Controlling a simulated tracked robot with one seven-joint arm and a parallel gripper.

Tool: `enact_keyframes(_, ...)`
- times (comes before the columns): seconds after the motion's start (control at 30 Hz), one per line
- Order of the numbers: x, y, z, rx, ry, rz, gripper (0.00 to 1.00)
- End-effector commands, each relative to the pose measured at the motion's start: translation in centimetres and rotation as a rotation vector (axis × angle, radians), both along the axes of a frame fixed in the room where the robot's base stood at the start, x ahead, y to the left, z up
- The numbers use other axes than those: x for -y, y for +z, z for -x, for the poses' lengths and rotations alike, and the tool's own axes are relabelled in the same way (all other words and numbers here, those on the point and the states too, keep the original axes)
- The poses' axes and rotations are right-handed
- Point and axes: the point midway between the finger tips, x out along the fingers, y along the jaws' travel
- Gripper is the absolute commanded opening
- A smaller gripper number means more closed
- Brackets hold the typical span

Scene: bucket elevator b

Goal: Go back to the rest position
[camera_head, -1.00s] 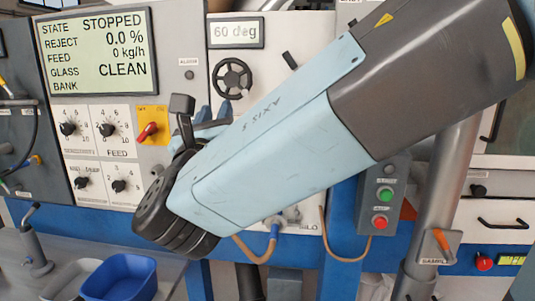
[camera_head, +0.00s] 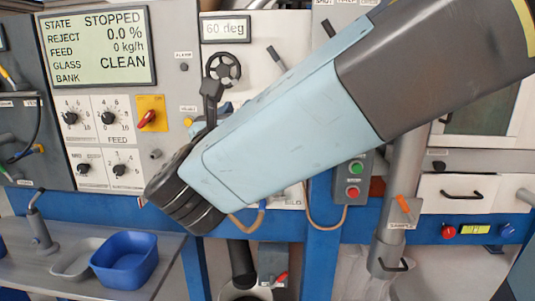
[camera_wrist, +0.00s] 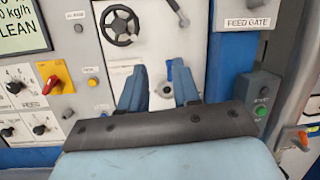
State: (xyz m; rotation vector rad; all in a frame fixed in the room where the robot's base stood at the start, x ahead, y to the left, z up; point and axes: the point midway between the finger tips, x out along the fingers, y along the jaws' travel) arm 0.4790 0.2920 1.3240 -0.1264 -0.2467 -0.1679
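My gripper (camera_wrist: 158,80) shows in the wrist view as two blue fingers standing apart, with a visible gap and nothing held between them. It faces the white machine panel (camera_wrist: 205,60). In the head view my arm slants across the middle of the picture and hides most of the gripper. The black handwheel (camera_head: 222,70) is on the panel, just above the wrist end of my arm. It also shows in the wrist view (camera_wrist: 120,25), above the left finger.
A display (camera_head: 97,47) reads STOPPED and CLEAN. A red switch (camera_head: 148,119) sits on a yellow plate. A green and red button box (camera_head: 354,180) is below my arm. A blue bin (camera_head: 125,262) stands on the grey bench. A pipe (camera_head: 398,200) rises at right.

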Motion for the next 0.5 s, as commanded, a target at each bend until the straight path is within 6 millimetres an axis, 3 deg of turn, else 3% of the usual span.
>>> enact_keyframes(0.27, 8.3, -2.2, -2.2, -0.131, -0.189, -0.241, 0.32)
enact_keyframes(0.5, 19.7, -6.7, -1.6, -0.252, -0.496, -0.719, 0.32)
